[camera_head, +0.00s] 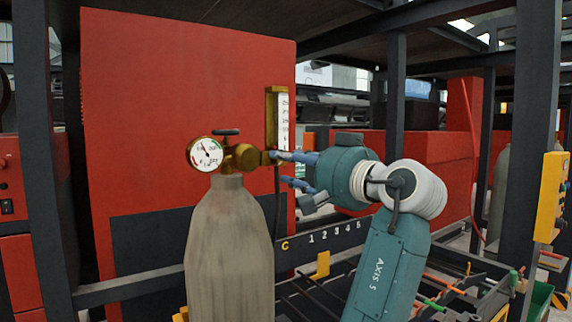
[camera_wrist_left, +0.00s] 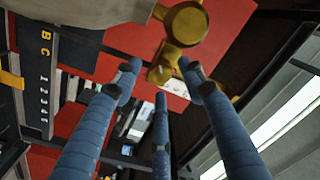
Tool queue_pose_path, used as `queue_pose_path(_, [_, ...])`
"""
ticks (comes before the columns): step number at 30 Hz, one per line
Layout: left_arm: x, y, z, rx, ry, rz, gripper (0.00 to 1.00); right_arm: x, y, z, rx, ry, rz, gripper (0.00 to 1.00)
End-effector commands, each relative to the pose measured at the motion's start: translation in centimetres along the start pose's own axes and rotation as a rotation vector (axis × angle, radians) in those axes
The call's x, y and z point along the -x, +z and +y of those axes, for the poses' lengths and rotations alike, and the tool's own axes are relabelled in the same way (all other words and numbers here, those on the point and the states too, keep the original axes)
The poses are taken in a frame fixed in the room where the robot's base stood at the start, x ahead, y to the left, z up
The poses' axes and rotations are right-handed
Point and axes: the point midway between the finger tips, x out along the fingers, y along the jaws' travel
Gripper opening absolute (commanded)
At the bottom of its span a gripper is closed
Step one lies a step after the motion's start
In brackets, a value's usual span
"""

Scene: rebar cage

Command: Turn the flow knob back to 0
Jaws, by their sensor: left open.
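A grey gas cylinder (camera_head: 229,250) stands upright with a brass regulator (camera_head: 243,157) on top. The regulator carries a round pressure gauge (camera_head: 206,154) and an upright flow tube (camera_head: 278,118) with a scale. The brass flow knob (camera_head: 266,158) appears to be at the foot of the tube, partly hidden by a fingertip. My left gripper (camera_head: 283,170) is just right of it, its blue fingers open. In the left wrist view, the fingers of my left gripper (camera_wrist_left: 158,78) spread around the brass end (camera_wrist_left: 160,74); I cannot tell whether they touch it. The scale reading is too small to tell.
A large red cabinet (camera_head: 150,120) stands behind the cylinder. Dark steel posts (camera_head: 396,95) and a numbered rail (camera_head: 325,240) frame the area. A yellow control box (camera_head: 550,197) hangs on the right post.

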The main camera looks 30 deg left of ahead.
Motion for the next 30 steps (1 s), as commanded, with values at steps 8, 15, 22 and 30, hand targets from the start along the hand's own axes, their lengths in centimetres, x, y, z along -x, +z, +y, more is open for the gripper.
queue_pose_path(8, [6.0, 0.1, 0.1, -0.001, 0.004, 0.000, 0.41, 0.0, 0.0, 0.1, 0.000, 0.001, 0.001, 0.71])
queue_pose_path(15, [9.3, 0.1, 0.1, -0.001, 0.002, -0.003, 0.41, 0.0, -0.1, 0.1, 0.000, 0.001, 0.001, 0.71])
queue_pose_path(22, [9.9, 0.2, 0.0, -0.001, 0.000, -0.004, 0.41, 0.0, -0.1, 0.1, 0.000, 0.001, 0.001, 0.71])
queue_pose_path(30, [9.6, 0.3, 0.2, -0.007, 0.005, 0.006, 0.41, 0.5, -0.1, 0.1, 0.000, 0.001, 0.000, 0.71])
